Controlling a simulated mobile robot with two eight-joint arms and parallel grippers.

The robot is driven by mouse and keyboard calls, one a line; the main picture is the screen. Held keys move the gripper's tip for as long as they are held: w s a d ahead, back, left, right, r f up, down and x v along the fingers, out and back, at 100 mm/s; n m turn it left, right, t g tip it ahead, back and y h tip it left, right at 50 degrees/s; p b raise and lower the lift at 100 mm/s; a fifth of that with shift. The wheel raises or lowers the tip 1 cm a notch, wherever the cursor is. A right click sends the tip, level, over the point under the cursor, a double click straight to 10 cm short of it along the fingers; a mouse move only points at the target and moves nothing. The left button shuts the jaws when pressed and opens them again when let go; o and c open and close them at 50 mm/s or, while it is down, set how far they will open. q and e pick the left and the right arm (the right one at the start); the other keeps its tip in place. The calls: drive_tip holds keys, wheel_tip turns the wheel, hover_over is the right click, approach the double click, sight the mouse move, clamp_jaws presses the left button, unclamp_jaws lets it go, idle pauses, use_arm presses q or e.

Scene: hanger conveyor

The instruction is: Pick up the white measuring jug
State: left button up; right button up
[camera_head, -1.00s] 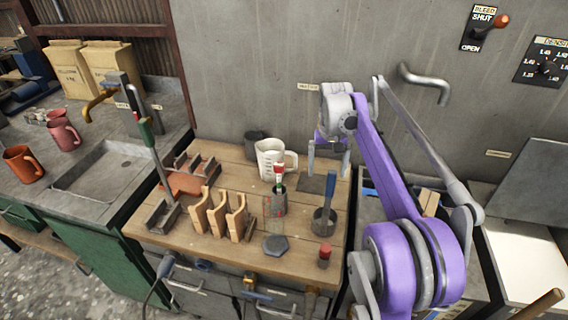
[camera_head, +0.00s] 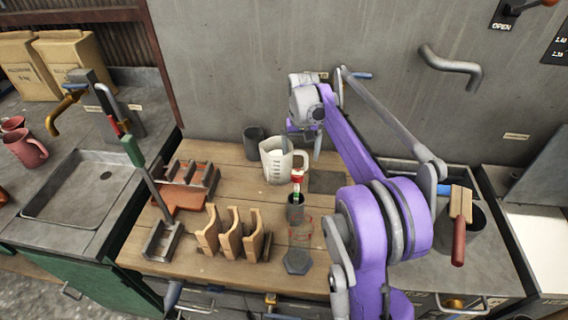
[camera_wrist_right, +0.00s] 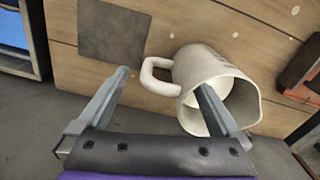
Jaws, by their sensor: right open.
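The white measuring jug (camera_head: 275,168) stands upright near the back of the wooden bench, its handle to the right. My right gripper (camera_head: 301,147) is open above it, with the fingers on either side of the handle. In the right wrist view, the jug (camera_wrist_right: 184,115) shows its open mouth, and its handle lies in the gap of my right gripper (camera_wrist_right: 163,82). One finger is over or inside the jug's mouth; I cannot tell which. My left gripper is not in view.
A dark cup (camera_head: 254,141) stands behind the jug at left. A dark holder (camera_head: 295,210) with a red-and-green tool stands just in front. A wooden rack (camera_head: 232,235) and a hexagonal block (camera_head: 297,262) are nearer. A dark square plate (camera_head: 328,182) lies flat right of the jug.

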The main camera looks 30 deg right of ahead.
wheel_tip(320, 180, down, 5)
drive_tip(key=shift+a+f, duration=0.1)
drive_tip(key=shift+a, duration=0.05)
clamp_jaws()
idle(0.6)
